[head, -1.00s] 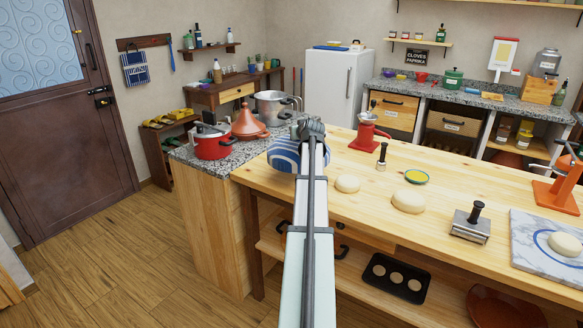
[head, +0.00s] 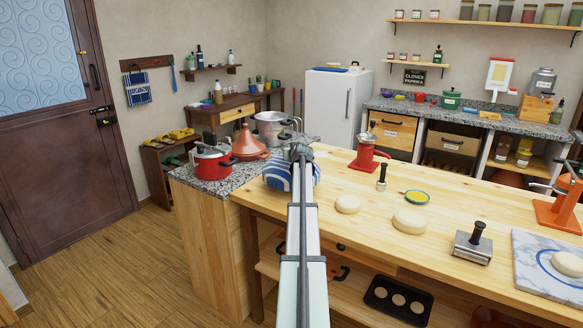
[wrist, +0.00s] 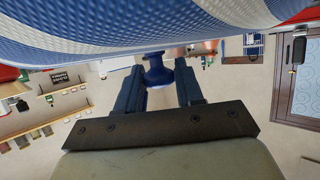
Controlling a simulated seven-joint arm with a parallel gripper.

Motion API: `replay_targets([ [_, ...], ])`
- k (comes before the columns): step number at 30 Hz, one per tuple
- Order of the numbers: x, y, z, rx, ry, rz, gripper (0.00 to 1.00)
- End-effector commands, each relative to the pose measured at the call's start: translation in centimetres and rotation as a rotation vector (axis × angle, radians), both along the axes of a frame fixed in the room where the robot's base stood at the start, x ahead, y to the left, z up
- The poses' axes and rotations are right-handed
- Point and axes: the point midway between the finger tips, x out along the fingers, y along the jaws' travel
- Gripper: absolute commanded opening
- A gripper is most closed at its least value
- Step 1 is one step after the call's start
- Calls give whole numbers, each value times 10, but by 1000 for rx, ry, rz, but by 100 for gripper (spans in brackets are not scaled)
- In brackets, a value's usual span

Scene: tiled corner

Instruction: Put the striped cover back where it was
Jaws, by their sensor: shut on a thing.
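The striped cover (head: 277,176) is blue and white, rounded, with a blue knob (wrist: 157,70). In the head view it is at the left end of the wooden table, partly hidden behind my arm. In the wrist view its striped surface (wrist: 120,30) fills the top of the picture. My gripper (wrist: 160,82) is shut on the cover's knob, with one dark blue finger on each side. In the head view my arm hides the fingers. I cannot tell whether the cover touches the table or what is beneath it.
A red pot (head: 212,164), a terracotta tagine (head: 249,143) and a steel pot (head: 270,127) stand on the granite counter just left of the cover. Dough balls (head: 409,221), a red grinder (head: 367,152) and a small green-rimmed dish (head: 417,197) are to the right on the table.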

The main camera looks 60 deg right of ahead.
Motion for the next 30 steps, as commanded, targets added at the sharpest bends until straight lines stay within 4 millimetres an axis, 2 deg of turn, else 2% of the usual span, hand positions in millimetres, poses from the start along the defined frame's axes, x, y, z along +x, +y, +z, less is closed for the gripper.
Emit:
replay_targets([
  [14, 0, 0, -46, -1, 1, 0, 0],
  [26, 0, 0, -49, -1, -1, 0, 0],
  [27, 0, 0, -50, -1, -1, 0, 38],
  [30, 0, 0, -50, -1, -1, 0, 48],
])
